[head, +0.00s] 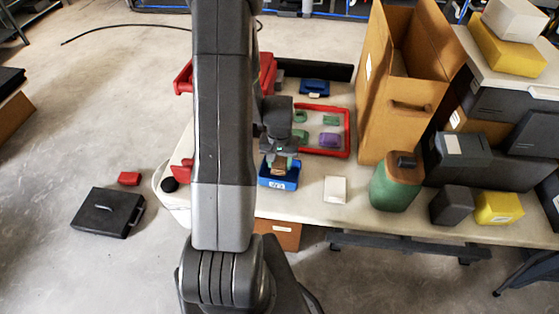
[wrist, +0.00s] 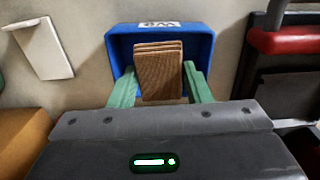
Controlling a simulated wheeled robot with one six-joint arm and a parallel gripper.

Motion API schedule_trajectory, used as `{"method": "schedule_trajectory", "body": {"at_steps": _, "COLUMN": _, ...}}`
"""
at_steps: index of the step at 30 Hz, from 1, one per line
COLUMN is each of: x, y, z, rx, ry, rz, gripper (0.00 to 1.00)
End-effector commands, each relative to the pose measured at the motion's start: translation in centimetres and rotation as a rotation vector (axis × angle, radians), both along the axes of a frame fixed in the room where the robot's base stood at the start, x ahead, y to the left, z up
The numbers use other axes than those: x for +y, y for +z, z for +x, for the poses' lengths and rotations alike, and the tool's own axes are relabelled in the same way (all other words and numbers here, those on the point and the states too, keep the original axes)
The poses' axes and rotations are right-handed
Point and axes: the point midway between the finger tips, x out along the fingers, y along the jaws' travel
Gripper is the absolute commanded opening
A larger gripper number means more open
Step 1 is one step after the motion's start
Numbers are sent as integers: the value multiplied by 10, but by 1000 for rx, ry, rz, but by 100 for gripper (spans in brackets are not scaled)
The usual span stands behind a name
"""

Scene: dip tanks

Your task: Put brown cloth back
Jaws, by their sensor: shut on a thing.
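The brown cloth (wrist: 158,75) is a folded stack with layered edges. My gripper (wrist: 157,85) has green fingers on either side of it and is shut on it. Behind and around the cloth in the wrist view is a small blue bin (wrist: 205,42) with a white label on its rim. In the head view the blue bin (head: 291,182) stands on the table's front part, with my gripper (head: 281,163) directly over it. Whether the cloth touches the bin's floor is hard to tell.
A white block (head: 335,190) lies right of the bin. A red-rimmed tray (head: 347,135) holds green and purple pieces behind. A tall brown box (head: 395,125) and a green container (head: 394,190) stand to the right. My arm hides the table's left part.

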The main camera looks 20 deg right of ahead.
Motion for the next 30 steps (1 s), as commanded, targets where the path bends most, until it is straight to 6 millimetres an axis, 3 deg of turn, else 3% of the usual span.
{"method": "schedule_trajectory", "body": {"at_steps": 20, "x": 0, "y": -12, "z": 0, "rx": 0, "ry": 0, "rz": 0, "gripper": 20}}
{"method": "schedule_trajectory", "body": {"at_steps": 21, "x": 0, "y": -12, "z": 0, "rx": 0, "ry": 0, "rz": 0, "gripper": 48}}
{"method": "schedule_trajectory", "body": {"at_steps": 24, "x": 0, "y": -12, "z": 0, "rx": 0, "ry": 0, "rz": 0, "gripper": 66}}
{"method": "schedule_trajectory", "body": {"at_steps": 30, "x": 0, "y": -12, "z": 0, "rx": 0, "ry": 0, "rz": 0, "gripper": 66}}
